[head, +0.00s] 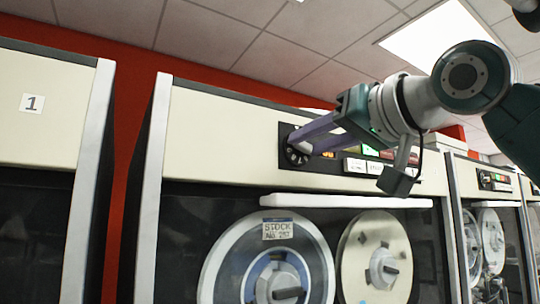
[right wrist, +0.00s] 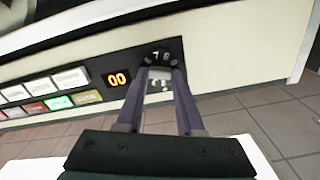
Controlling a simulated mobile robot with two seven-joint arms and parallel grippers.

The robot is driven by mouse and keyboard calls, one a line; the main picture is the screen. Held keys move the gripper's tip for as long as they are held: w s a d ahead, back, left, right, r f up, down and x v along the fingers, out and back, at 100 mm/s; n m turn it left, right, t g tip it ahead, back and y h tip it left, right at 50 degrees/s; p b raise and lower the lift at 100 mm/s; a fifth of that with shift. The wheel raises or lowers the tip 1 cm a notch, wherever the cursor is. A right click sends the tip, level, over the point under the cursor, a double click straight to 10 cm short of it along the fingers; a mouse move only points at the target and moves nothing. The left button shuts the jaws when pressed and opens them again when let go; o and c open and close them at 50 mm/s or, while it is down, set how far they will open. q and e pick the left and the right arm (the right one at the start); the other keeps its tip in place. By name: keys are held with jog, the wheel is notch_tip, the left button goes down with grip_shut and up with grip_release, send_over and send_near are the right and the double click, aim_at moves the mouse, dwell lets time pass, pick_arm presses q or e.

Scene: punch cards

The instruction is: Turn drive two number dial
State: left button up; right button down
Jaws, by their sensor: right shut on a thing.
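The number dial (head: 297,150) is a round black knob with white digits at the left end of a dark control panel on a cream tape drive cabinet. In the right wrist view the dial (right wrist: 158,57) shows digits on its rim. My right gripper (head: 300,143) reaches it from the right, and its two purple fingers are shut on the dial's centre grip (right wrist: 159,82). The fingers partly hide the dial. An orange display beside it reads 00 (right wrist: 117,78). My left gripper is not in view.
Lit and white push buttons (head: 365,165) sit right of the dial. Below are a white ledge (head: 345,201) and two tape reels, one labelled STOCK (head: 278,230). A cabinet marked 1 (head: 32,103) stands at left, and more drives (head: 490,180) stand at right.

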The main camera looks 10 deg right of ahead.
dwell(0.4)
jog(key=n+p, duration=0.1)
jog(key=n, duration=0.1)
jog(key=shift+n, duration=0.4)
jog(key=shift+a+f+n+p, duration=0.1)
jog(key=shift+n+p, duration=0.55)
jog(key=shift+n, duration=1.45)
jog(key=c, duration=0.5)
grip_release()
jog(key=shift+c, duration=0.2)
jog(key=shift+s, duration=0.1)
